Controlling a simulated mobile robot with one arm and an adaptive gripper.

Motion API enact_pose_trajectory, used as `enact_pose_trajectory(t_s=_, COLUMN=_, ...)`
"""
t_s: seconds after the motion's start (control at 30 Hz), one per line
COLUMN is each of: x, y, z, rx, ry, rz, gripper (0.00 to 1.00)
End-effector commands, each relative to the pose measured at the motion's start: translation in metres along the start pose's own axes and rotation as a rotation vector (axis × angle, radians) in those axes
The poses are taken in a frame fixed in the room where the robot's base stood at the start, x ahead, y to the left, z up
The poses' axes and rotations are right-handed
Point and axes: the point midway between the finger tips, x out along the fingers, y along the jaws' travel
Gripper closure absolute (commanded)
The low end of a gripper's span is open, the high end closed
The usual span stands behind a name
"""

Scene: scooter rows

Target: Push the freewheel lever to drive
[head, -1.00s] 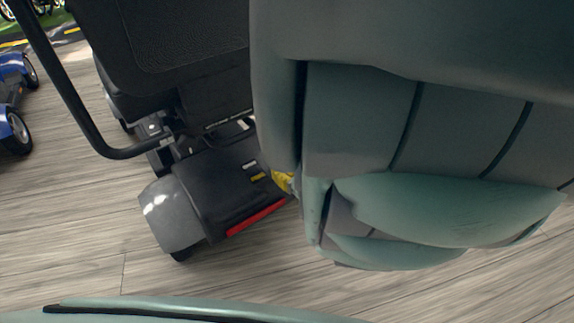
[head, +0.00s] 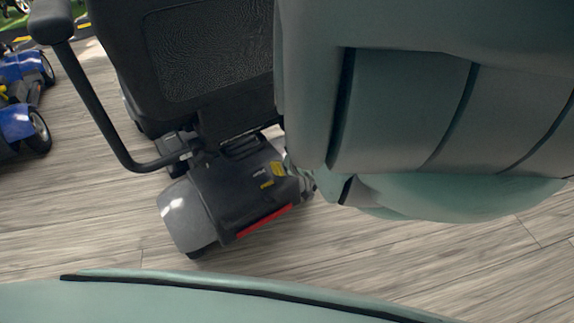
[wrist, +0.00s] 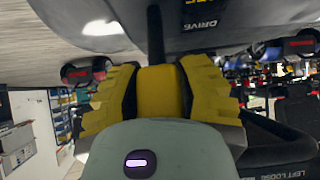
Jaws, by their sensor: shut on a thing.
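In the wrist view the freewheel lever has a yellow grip (wrist: 160,93) on a black stem (wrist: 155,35). My gripper (wrist: 158,72) has ridged yellow pads shut on both sides of this grip. The word DRIVE (wrist: 200,25) shows upside down on the grey surface at the top of that view, beside the stem. In the head view the scooter's black rear cover (head: 232,205) carries yellow labels and a red strip. My arm covers the area right of it, and the lever cannot be made out clearly there.
The scooter's black seat (head: 205,60) and tubular armrest (head: 95,110) rise left of my arm. A blue scooter (head: 18,120) stands at the far left. The wood floor behind the scooter is clear. More scooters and shelves show in the wrist view's background.

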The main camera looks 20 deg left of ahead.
Motion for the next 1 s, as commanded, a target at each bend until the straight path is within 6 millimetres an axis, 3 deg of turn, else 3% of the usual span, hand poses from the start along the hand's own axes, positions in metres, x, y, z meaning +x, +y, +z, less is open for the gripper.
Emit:
enact_pose_trajectory(t_s=0.57, x=0.0006, y=0.0001, z=-0.0022, rx=-0.003, ry=-0.027, rz=0.0, gripper=1.0)
enact_pose_trajectory(t_s=0.6, x=0.0006, y=0.0001, z=-0.0021, rx=-0.003, ry=-0.027, rz=0.0, gripper=0.6)
enact_pose_trajectory(t_s=0.87, x=0.0005, y=0.0, z=-0.0019, rx=-0.002, ry=-0.028, rz=0.0, gripper=0.33)
enact_pose_trajectory(t_s=1.0, x=0.0004, y=0.0, z=-0.0017, rx=-0.002, ry=-0.028, rz=0.0, gripper=0.33)
